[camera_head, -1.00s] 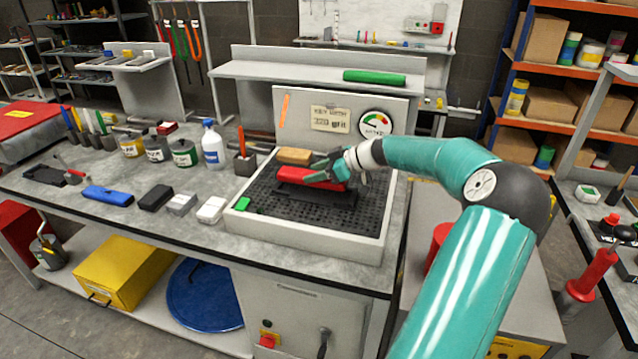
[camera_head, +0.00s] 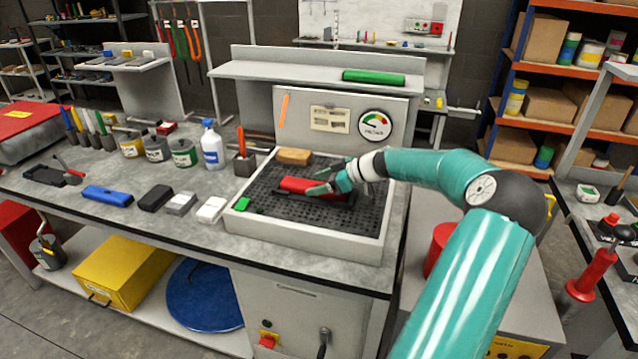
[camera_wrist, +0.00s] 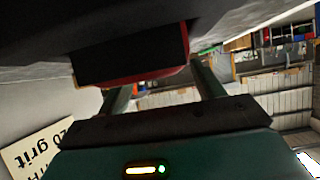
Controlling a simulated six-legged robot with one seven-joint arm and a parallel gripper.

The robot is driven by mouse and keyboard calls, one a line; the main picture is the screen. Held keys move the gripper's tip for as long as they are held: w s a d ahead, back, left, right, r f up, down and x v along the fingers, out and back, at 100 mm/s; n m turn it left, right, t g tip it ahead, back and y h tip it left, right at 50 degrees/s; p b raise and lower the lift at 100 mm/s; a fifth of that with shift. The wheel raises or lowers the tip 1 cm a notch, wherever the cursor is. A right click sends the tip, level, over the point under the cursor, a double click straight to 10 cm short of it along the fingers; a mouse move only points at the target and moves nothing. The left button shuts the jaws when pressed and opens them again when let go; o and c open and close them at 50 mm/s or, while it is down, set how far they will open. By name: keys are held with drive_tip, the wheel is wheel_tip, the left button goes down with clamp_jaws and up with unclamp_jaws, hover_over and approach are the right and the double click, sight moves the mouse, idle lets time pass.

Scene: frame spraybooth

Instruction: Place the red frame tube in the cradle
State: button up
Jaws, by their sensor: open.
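The red frame tube (camera_head: 298,185) lies across the dark cradle (camera_head: 328,202) on the black grid of the tray. It looks roughly level and seated low, but the exact contact is hard to see. My gripper (camera_head: 329,177) is open at the tube's right part, fingers apart, partly covering that end. In the wrist view, the open fingers (camera_wrist: 160,88) stand to either side of a dark shape with a red edge (camera_wrist: 145,78), which seems to be the tube with the cradle. Whether a finger still touches the tube cannot be told.
The tray (camera_head: 300,236) has a raised pale rim. A panel with a gauge (camera_head: 375,125) stands behind. Blocks and a spray bottle (camera_head: 212,146) are left of the tray.

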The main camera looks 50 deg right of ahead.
drive_tip(key=v, duration=1.1)
drive_tip(key=shift+s+d+r, duration=0.1)
drive_tip(key=shift+s+d, duration=0.05)
drive_tip(key=shift+s, duration=0.2)
drive_tip(key=w+a+g, duration=0.1)
drive_tip(key=w+a, duration=0.1)
drive_tip(key=a, duration=0.2)
drive_tip(key=w+a+f+g, duration=0.1)
drive_tip(key=w+a, duration=0.1)
drive_tip(key=a, duration=0.3)
drive_tip(key=w+a+g, duration=0.2)
drive_tip(key=a, duration=0.3)
drive_tip(key=shift+f, duration=0.2)
drive_tip(key=s+a+r+m+g+h, duration=0.1)
drive_tip(key=s+a+r+g+h, duration=0.15)
drive_tip(key=a, duration=1.05)
drive_tip(key=s+a+r+m+g+h, duration=0.1)
drive_tip(key=s+a+r+m+h, duration=0.2)
drive_tip(key=a, duration=0.9)
drive_tip(key=s+a+t, duration=0.1)
drive_tip(key=s+a, duration=0.3)
drive_tip(key=s, duration=0.2)
drive_tip(key=s+a+m+t, duration=0.1)
drive_tip(key=s+a, duration=0.3)
drive_tip(key=s, duration=0.3)
drive_tip(key=shift+a+r, duration=0.15)
drive_tip(key=shift+r, duration=0.15)
